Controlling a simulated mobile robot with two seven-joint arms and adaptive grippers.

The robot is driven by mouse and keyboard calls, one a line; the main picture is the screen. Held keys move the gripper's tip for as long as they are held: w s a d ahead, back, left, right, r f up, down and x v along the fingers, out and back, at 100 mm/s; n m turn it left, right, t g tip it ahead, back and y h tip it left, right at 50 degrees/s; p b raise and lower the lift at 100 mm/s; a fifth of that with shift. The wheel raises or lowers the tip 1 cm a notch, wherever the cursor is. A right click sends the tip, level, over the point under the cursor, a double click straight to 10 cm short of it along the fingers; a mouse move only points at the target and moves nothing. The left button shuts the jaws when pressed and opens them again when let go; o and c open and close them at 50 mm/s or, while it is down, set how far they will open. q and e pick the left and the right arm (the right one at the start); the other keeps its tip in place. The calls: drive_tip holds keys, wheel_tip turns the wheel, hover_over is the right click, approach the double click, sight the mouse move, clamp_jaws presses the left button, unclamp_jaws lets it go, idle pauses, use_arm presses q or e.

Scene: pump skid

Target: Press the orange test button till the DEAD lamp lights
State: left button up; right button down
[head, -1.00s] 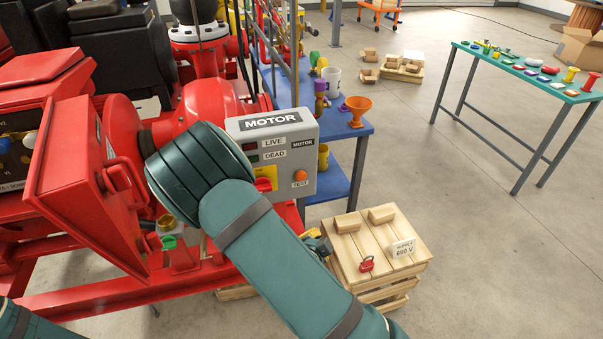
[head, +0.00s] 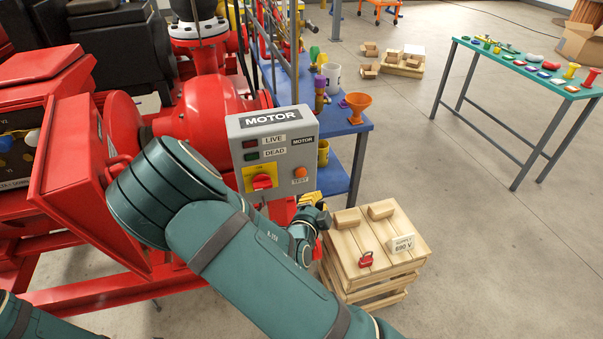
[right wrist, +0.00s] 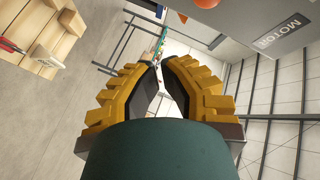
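The grey MOTOR box (head: 305,135) has an orange TEST button (head: 300,172) at its lower right. The LIVE lamp (head: 250,144) and the DEAD lamp (head: 251,157) both look dark. A red switch knob (head: 262,182) sits on a yellow plate below them. My right gripper (head: 312,198) is just below and right of the button, apparently apart from it, and partly hidden by my wrist. In the right wrist view its yellow-backed fingers (right wrist: 160,64) nearly meet at the tips, with nothing between them. An orange part (right wrist: 207,3), probably the button, shows at the top edge. My left gripper is out of view.
A wooden crate (head: 345,262) with blocks, a red padlock (head: 366,259) and a tag stands below right. A blue shelf (head: 345,127) with an orange funnel (head: 358,105) is behind the box. Red pump housing (head: 70,190) crowds the left.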

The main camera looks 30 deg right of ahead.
sight(313, 174)
drive_tip(key=w+d, duration=0.1)
drive_tip(key=w, duration=0.5)
drive_tip(key=shift+d, duration=0.25)
drive_tip(key=shift+w, duration=0.1)
drive_tip(key=shift+w, duration=0.1)
idle(1.1)
drive_tip(key=shift+w+d, duration=0.1)
drive_tip(key=shift+w, duration=0.2)
drive_tip(key=shift+w+d+b, duration=0.1)
drive_tip(key=shift+w+b, duration=0.3)
drive_tip(key=shift+w, duration=0.05)
idle(0.8)
drive_tip(key=shift+s, duration=0.1)
drive_tip(key=shift+s+a, duration=0.2)
drive_tip(key=shift+s, duration=0.55)
